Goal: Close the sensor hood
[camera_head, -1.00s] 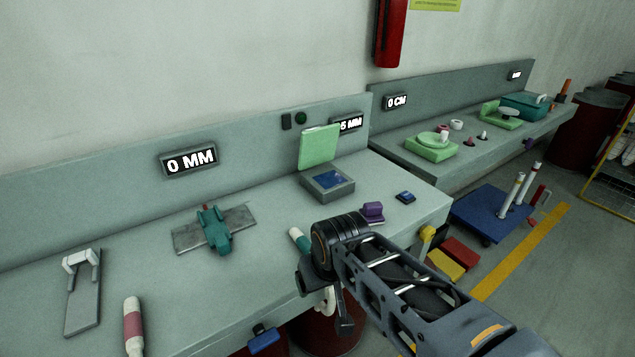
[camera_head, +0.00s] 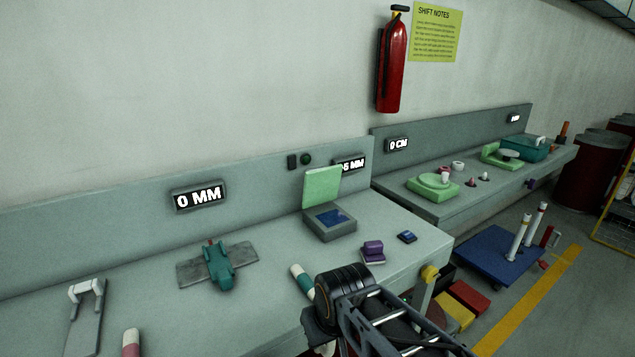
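The sensor hood (camera_head: 322,187) is a pale green flat lid. It stands upright, open, at the back edge of a grey box-shaped sensor base (camera_head: 331,233) on the near bench. A blue panel (camera_head: 331,218) shows on top of the base. My arm comes in from the bottom right, and its dark round wrist part is in front of the bench's front edge, nearer to me than the base and apart from the hood. My gripper's fingers are not visible; they are below the picture or hidden behind the arm.
On the near bench (camera_head: 255,280) are a teal clamp (camera_head: 218,265), a white-and-teal cylinder (camera_head: 302,281), a purple block (camera_head: 373,252) and a small blue piece (camera_head: 407,237). A blue wheeled platform (camera_head: 500,257) and red and yellow blocks (camera_head: 468,297) lie right of the bench.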

